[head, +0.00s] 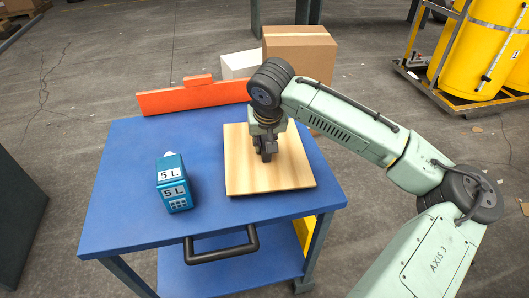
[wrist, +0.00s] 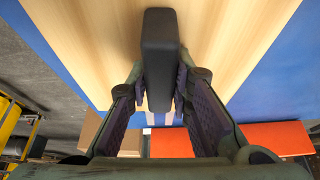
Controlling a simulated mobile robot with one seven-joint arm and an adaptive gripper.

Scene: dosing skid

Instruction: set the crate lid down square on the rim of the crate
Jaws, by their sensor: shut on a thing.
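A square, light wooden panel, which I take as the crate lid (head: 250,176), is over the right part of the blue table top. It looks roughly level. My gripper (head: 266,153) points down at its middle. In the wrist view, the gripper (wrist: 160,92) is shut on the dark block-shaped handle (wrist: 158,45) of the lid (wrist: 225,30). No crate wall or rim can be made out under the lid, so the crate is hidden or out of view. I cannot tell whether the lid hovers or touches something.
A teal 5 L container (head: 173,184) stands on the blue table (head: 120,200), left of the lid. An orange barrier-like piece (head: 190,98) runs along the back. Cardboard (head: 300,50) and white (head: 240,65) boxes are behind. A black handle (head: 222,252) juts from the front.

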